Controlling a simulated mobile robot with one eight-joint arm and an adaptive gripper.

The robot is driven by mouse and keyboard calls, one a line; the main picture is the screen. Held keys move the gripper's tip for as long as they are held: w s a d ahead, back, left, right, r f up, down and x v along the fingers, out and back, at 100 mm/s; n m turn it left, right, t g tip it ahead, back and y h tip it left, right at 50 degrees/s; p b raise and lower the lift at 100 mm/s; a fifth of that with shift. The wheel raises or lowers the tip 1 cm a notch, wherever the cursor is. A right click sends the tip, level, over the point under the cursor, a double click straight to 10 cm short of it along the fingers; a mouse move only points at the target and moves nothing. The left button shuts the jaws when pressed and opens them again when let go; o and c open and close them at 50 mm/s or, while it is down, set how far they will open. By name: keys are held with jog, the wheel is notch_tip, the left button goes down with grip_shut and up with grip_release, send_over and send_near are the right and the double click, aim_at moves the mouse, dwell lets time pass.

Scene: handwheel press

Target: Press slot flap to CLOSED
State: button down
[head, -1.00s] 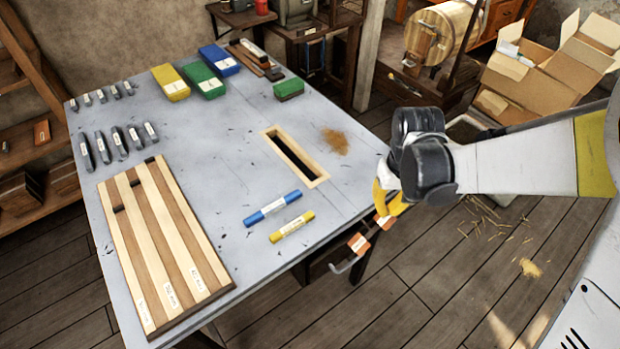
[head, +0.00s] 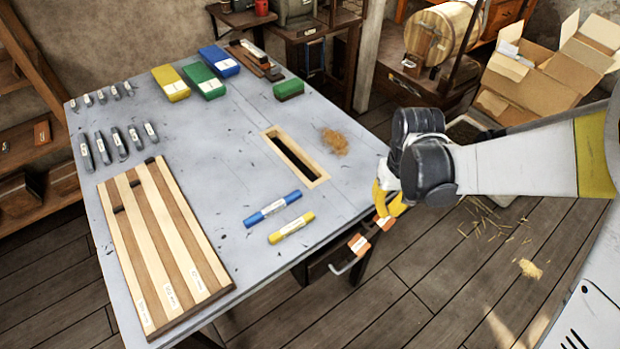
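A long slot in a pale wooden frame (head: 319,181) is set in the grey table top, and its inside looks dark. I cannot make out a separate flap in it. My gripper (head: 386,203), with yellow fingers, points down just beyond the right edge of the table. Two orange pieces with white labels (head: 359,245) sit below it at the table's side, near a bent metal handle (head: 343,267). The label text is too small to read. The gripper's fingertips are close to the upper orange piece; whether they touch it, or are open or shut, I cannot tell.
The grey table (head: 215,165) holds a striped wooden board (head: 160,240), blue (head: 272,208) and yellow (head: 291,227) markers, coloured boxes (head: 204,82) and several small grey tools (head: 118,138). An open cardboard box (head: 545,85) stands behind my arm.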

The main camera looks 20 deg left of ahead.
aim_at(385, 219)
jog(key=shift+f, duration=0.1)
jog(key=shift+f+b, duration=2.35)
jog(key=shift+f, duration=0.35)
jog(key=shift+r+p, duration=2.1)
jog(key=shift+r, duration=0.75)
notch_tip(385, 219, up, 4)
jog(key=p, duration=0.3)
